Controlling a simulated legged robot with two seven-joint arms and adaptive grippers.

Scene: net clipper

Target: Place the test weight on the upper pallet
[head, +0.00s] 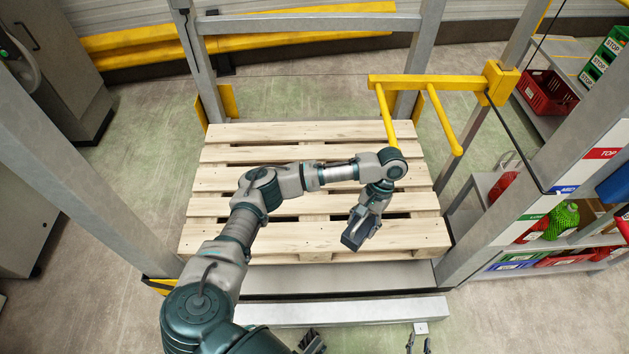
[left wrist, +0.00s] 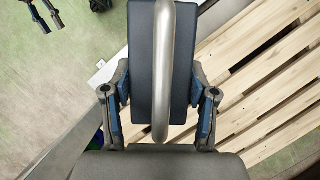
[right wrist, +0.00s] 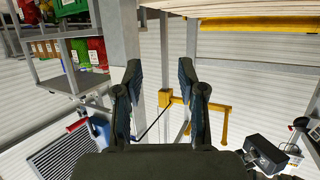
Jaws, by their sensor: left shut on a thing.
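The test weight (head: 352,241) is a dark block; in the left wrist view the block (left wrist: 142,60) shows a curved silver handle. My left gripper (head: 364,226) is shut on it, with a finger on each side in the left wrist view (left wrist: 160,100). The weight appears over the front slats of the wooden pallet (head: 315,180), near the middle; its height above the boards is hard to judge. My right gripper (head: 418,343) is low at the bottom edge of the head view. In the right wrist view it (right wrist: 159,85) is open and empty.
The pallet top is otherwise bare. Grey posts (head: 75,170) flank it, and a yellow barrier arm (head: 425,82) reaches over its back right corner. Shelves with crates (head: 550,262) stand at the right. A grey metal ledge (head: 340,312) runs in front of the pallet.

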